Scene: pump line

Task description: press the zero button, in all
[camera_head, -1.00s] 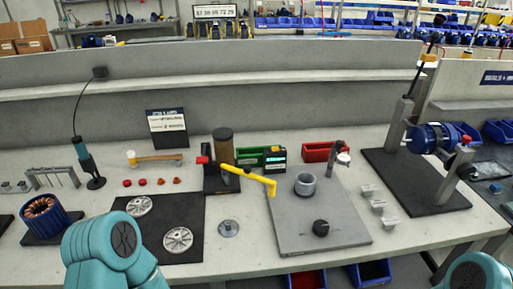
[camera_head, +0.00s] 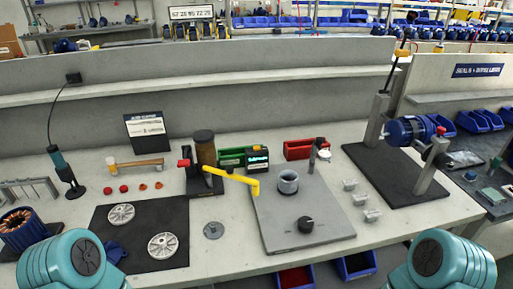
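A small dark device with a lit screen (camera_head: 257,159) stands at the back middle of the bench, beside the green bin. I cannot make out a button marked zero on it at this size. A dial gauge on a stand (camera_head: 322,143) rises from the back of the grey plate. A black knob (camera_head: 305,225) sits on the front of that plate. Only teal links of my left and right arms show, at the bottom left and bottom right. Neither gripper's fingers can be seen.
The grey plate (camera_head: 330,220) carries a grey ring (camera_head: 288,182). A yellow handle (camera_head: 232,178) reaches over the plate's left side. A blue motor (camera_head: 405,130) sits in a stand on the right. A black mat (camera_head: 110,255) with metal discs lies left. Small grey blocks (camera_head: 360,199) stand right of the plate.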

